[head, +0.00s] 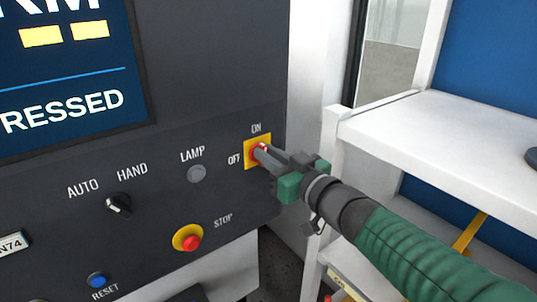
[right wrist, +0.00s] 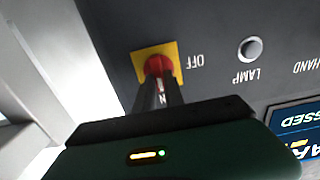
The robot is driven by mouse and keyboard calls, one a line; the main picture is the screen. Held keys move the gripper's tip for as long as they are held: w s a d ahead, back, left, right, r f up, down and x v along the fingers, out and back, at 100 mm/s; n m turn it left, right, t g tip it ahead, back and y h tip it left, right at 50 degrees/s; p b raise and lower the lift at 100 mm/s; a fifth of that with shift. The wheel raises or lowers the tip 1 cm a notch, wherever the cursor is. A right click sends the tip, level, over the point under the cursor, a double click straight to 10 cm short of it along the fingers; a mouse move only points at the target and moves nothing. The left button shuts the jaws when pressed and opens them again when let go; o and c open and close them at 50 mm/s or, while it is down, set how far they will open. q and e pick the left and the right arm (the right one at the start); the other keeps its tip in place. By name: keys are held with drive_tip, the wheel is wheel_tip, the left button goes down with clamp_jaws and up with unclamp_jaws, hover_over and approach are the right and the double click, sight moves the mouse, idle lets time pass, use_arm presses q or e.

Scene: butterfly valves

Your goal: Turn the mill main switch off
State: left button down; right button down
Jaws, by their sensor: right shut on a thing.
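The mill main switch is a red rotary knob (head: 256,149) on a square yellow plate (head: 250,162), at the right edge of the dark control panel. ON is printed above it and OFF to its left. My right gripper (head: 267,156) comes in from the right and is shut on the red knob. In the right wrist view the red knob (right wrist: 158,63) shows at the tips of the gripper's fingers (right wrist: 160,86), with the yellow plate behind. The fingers hide part of the knob, so I cannot tell its exact angle. My left gripper is not in view.
The panel (head: 225,85) also has a LAMP button (head: 196,173), an AUTO/HAND selector (head: 118,204), a red STOP button (head: 190,242) on yellow and a blue RESET button (head: 97,281). A screen (head: 70,75) is upper left. A white shelf (head: 450,140) stands close on the right.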

drive_tip(key=shift+d+r+n, duration=0.1)
drive_tip(key=shift+n, duration=0.2)
drive_tip(key=n+b, duration=0.3)
drive_tip(key=n, duration=0.2)
drive_tip(key=a+f+n+b, duration=0.1)
drive_tip(key=n+b, duration=0.2)
drive_tip(key=n, duration=0.3)
drive_tip(key=n+b, duration=0.3)
drive_tip(key=n, duration=0.3)
drive_tip(key=shift+s+a+f, duration=0.15)
drive_tip(key=shift+s+f, duration=0.2)
drive_tip(key=shift+f, duration=0.05)
drive_tip(key=shift+f+n, duration=0.1)
drive_tip(key=shift+n, duration=0.2)
drive_tip(key=c, duration=1.6)
unclamp_jaws()
drive_tip(key=shift+o, duration=0.8)
drive_tip(key=shift+s+r, duration=0.2)
drive_tip(key=shift+r, duration=0.05)
